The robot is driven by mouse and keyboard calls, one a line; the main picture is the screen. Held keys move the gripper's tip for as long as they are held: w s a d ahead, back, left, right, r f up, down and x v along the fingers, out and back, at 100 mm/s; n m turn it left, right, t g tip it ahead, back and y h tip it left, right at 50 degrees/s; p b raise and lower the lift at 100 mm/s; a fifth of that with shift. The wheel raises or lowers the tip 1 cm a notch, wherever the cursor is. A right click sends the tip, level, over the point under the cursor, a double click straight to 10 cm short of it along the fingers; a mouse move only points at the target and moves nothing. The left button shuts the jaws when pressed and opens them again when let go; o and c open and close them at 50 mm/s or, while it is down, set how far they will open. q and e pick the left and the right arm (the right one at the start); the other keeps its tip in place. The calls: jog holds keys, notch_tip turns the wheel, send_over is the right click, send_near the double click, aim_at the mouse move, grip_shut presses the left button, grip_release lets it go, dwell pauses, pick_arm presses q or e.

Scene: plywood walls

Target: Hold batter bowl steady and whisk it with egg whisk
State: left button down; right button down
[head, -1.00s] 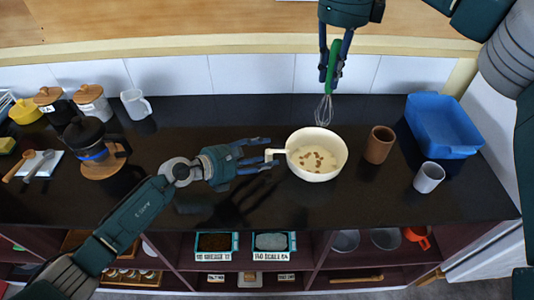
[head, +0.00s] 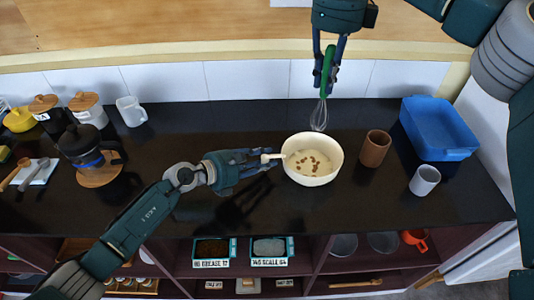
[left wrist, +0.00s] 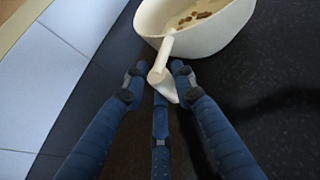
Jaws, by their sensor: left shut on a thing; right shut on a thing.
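The cream batter bowl (head: 315,181) stands upright on the dark counter with pale batter and brown bits inside. Its handle points left; in the left wrist view the bowl (left wrist: 212,38) is at the top. My left gripper (head: 266,159) is shut on the bowl's handle. In the left wrist view the fingers of my left gripper (left wrist: 158,78) lie on both sides of the handle. My right gripper (head: 325,78) is shut on the green handle of the egg whisk (head: 319,117). The whisk hangs wires down, behind and above the bowl, apart from it.
A brown cup (head: 375,149) stands just right of the bowl, with a grey-white cup (head: 424,180) and a blue tub (head: 438,127) further right. A coffee press (head: 85,146), jars and a white mug (head: 131,111) stand at left. Open shelves lie below the counter.

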jog(key=f, duration=0.1)
jog(key=s+f, duration=0.1)
jog(key=f+t+h, duration=0.1)
jog(key=shift+s+a, duration=0.35)
notch_tip(320, 180, down, 14)
jog(key=s+t, duration=0.1)
jog(key=shift+s+a+r, duration=0.15)
jog(key=shift+s+a, duration=0.05)
jog(key=shift+a, duration=0.25)
dwell(0.7)
dwell(0.6)
